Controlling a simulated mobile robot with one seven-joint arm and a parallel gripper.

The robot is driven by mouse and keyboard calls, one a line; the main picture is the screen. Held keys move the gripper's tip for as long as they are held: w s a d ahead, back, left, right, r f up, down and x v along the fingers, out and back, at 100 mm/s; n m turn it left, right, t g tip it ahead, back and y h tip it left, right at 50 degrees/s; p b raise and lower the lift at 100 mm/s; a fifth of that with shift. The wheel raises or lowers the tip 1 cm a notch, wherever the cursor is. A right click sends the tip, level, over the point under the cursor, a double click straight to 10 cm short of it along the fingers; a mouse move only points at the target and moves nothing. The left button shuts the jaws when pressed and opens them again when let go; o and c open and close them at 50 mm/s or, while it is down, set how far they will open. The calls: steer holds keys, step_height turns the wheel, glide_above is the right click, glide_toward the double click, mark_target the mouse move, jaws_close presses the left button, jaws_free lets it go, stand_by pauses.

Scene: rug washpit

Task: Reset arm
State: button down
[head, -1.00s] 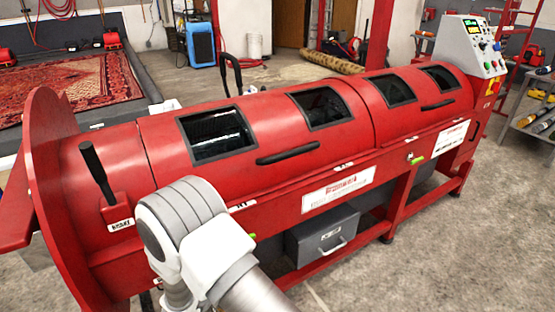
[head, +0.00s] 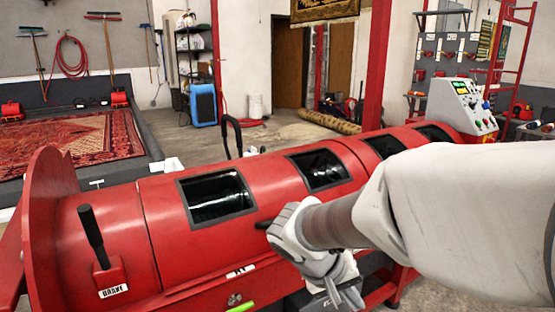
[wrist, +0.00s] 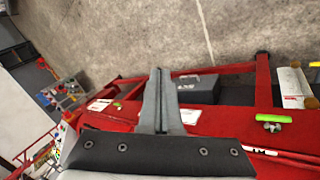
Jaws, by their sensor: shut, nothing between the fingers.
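My gripper (wrist: 160,76) is shut and empty in the wrist view, its two grey fingers pressed together. In the head view my gripper (head: 346,298) is low in the picture, in front of the red cylindrical machine (head: 150,225). My pale arm reaches in from the right and bends down to it, hiding part of the machine's front. In the wrist view the red machine (wrist: 220,120) lies behind the fingers, with the concrete floor beyond. I cannot tell how far the fingers are from the machine.
A black brake lever (head: 91,235) stands up at the machine's left end. A control panel (head: 468,105) is at its right end. A grey toolbox (wrist: 198,88) sits under the machine. A patterned rug (head: 60,145) lies at the back left. Open floor (head: 215,150) shows behind the machine.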

steer(key=s+r+t+y, duration=0.3)
steer(key=s+r+y, duration=0.4)
steer(key=s, duration=0.5)
step_height(320, 180, up, 20)
steer(key=p, duration=1.9)
steer(key=shift+w+f+h, duration=0.15)
steer(key=shift+w+h, duration=0.1)
steer(key=shift+h, duration=0.15)
steer(key=shift+d, duration=0.1)
